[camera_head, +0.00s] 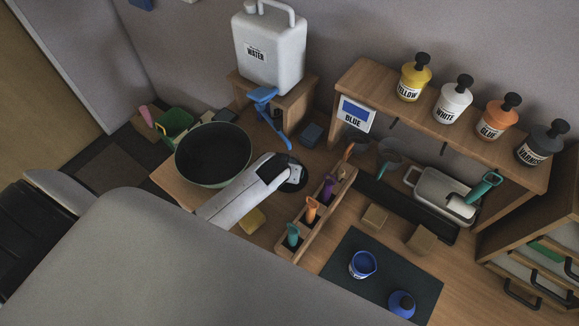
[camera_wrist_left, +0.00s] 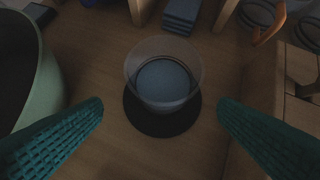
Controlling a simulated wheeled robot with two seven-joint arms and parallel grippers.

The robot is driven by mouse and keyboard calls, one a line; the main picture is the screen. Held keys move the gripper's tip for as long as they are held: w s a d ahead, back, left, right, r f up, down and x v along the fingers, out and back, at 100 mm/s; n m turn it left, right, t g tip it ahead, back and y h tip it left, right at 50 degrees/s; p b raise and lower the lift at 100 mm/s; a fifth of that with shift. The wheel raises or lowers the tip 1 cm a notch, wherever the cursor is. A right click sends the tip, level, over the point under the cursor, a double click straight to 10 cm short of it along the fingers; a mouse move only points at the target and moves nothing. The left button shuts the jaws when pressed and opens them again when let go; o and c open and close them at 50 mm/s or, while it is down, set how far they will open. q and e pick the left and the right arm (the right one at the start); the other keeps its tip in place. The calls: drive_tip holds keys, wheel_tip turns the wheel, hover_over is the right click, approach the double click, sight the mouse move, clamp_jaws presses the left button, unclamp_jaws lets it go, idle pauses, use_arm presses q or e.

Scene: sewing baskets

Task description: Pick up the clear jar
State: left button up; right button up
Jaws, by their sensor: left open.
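In the left wrist view a clear jar (camera_wrist_left: 185,60) with a bluish-grey bottom stands upright over a round black disc (camera_wrist_left: 160,124) on the wooden table. My left gripper (camera_wrist_left: 160,104) is open, with one teal ridged finger on each side of the jar and a gap to both. It points down at the jar from above, and neither finger touches it. In the head view my left gripper (camera_head: 292,178) is over the black disc, and the wrist hides most of that spot; I cannot make out the jar there. My right gripper is not in view.
A large dark bowl (camera_head: 213,152) stands close left of the gripper. A wooden rack (camera_head: 318,216) with coloured tools stands close right. A white water jug (camera_head: 268,50) with a blue tap is behind. Small cups (camera_head: 389,158) stand under the shelf (camera_head: 437,112).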

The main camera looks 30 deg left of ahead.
use_arm(q)
drive_tip(key=shift+w+f, duration=0.35)
drive_tip(key=shift+f, duration=0.1)
drive_tip(key=shift+w+a+f, duration=0.1)
drive_tip(key=shift+w+f, duration=0.05)
drive_tip(key=shift+f, duration=0.1)
drive_tip(key=shift+w+f, duration=0.35)
drive_tip(key=shift+w+f+p, duration=0.2)
drive_tip(key=shift+f+p, duration=0.1)
drive_tip(key=shift+p, duration=0.05)
drive_tip(key=shift+x, duration=1.85)
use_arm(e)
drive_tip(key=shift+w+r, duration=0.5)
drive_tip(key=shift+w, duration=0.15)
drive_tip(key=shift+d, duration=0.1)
